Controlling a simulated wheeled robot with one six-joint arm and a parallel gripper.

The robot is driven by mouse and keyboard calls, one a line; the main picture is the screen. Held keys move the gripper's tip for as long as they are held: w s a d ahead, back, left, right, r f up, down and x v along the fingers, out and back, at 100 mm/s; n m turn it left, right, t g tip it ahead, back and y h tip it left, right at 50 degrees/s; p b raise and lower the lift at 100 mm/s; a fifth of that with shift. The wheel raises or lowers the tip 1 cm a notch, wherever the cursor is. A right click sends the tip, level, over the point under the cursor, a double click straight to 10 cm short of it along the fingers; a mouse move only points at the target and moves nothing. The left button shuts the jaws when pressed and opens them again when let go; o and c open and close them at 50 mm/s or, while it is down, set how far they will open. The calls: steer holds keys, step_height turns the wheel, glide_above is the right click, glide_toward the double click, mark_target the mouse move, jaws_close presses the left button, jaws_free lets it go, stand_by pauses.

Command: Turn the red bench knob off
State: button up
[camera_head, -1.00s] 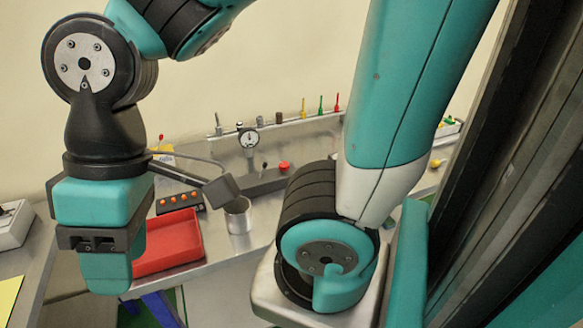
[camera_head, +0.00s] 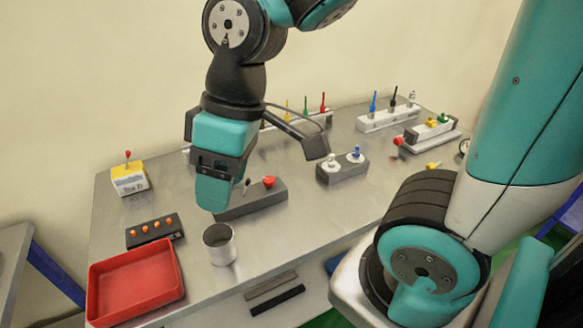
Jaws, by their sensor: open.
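A red knob (camera_head: 269,181) sits on the right part of a long dark grey block (camera_head: 252,200) on the metal bench (camera_head: 330,200). A small lever stands on the same block, left of the knob. A second, smaller red knob (camera_head: 398,140) shows further right, by a light block. I cannot tell from the picture whether either knob is on or off. My gripper (camera_head: 213,203) points down, left of the grey block, and appears above the bench. It is open and nothing shows in it; its far side is hidden.
A metal cup (camera_head: 219,244) stands just below my gripper in the picture. A red tray (camera_head: 136,280), a black strip with orange buttons (camera_head: 155,231) and a yellow-topped switch box (camera_head: 129,177) lie left. A grey block with white and blue knobs (camera_head: 342,167) stands right.

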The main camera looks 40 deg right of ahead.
steer(key=w+d+f+n+h+p, duration=0.1)
steer(key=w+d+h+p, duration=0.1)
steer(key=w+d, duration=0.7)
steer(key=n+h, duration=0.2)
glide_above(269, 179)
step_height(269, 179, down, 4)
step_height(269, 179, down, 18)
steer(key=p, duration=0.4)
steer(key=shift+p, duration=0.3)
steer(key=shift+r, duration=0.1)
steer(key=c, duration=0.9)
